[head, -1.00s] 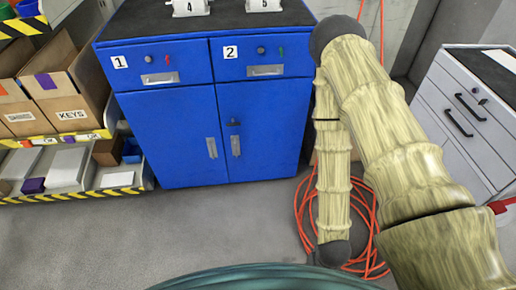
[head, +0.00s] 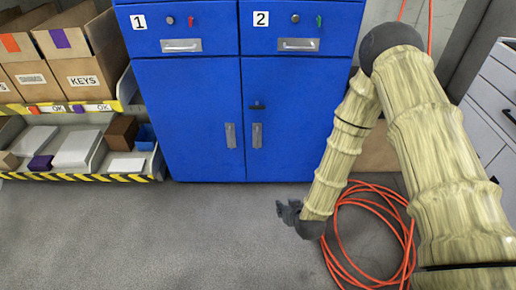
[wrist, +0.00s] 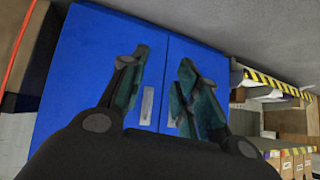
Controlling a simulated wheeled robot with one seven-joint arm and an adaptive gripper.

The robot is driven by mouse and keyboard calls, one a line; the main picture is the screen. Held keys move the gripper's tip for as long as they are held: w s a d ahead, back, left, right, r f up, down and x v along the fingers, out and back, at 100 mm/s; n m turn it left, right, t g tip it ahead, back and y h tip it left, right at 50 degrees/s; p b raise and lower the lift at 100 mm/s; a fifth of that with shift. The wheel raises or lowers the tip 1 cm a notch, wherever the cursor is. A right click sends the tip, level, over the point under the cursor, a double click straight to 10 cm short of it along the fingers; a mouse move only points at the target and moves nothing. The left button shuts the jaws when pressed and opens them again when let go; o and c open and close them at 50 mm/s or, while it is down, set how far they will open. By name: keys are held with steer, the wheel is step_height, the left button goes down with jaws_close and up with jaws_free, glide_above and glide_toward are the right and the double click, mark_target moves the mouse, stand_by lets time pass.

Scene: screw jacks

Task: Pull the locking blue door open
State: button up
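The blue cabinet's right door (head: 292,90) is shut and carries a small dark lock (head: 257,106) above a grey upright handle (head: 257,135). The left door (head: 190,100) beside it is also shut, with its own handle (head: 230,135). My gripper (head: 288,210) is low in front of the cabinet, below and right of the handles in the head view, apart from them. In the wrist view my gripper (wrist: 165,56) has its two dark green fingers spread and empty, pointing towards the doors. One door handle (wrist: 147,105) shows between the fingers; the lock is not clear there.
Drawers numbered 1 (head: 181,45) and 2 (head: 299,44) are above the doors. Shelves with boxes (head: 85,75) stand at left. An orange hose (head: 345,245) lies coiled on the floor below my arm. A grey drawer cabinet (head: 495,100) is at right. Floor at front left is clear.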

steer(key=w+a+f+t+b, duration=0.1)
steer(key=w+a+t+b, duration=0.2)
steer(key=w+b, duration=0.4)
steer(key=w+a+t+b, duration=0.2)
steer(key=w+a+b, duration=0.15)
steer(key=w, duration=0.45)
steer(key=t+b, duration=0.4)
steer(key=b, duration=0.4)
glide_toward(257, 136)
steer(key=shift+y, duration=0.4)
steer(key=shift+w+a+f+b, duration=0.15)
steer(key=shift+w+b, duration=0.6)
steer(key=shift+w, duration=0.8)
steer(key=shift+w+a+r+b, duration=0.15)
steer(key=shift+w+b, duration=0.6)
steer(key=shift+w, duration=0.75)
steer(key=shift+w+a+f+b, duration=0.15)
steer(key=shift+w+b, duration=0.6)
steer(key=shift+w, duration=0.8)
jaws_close()
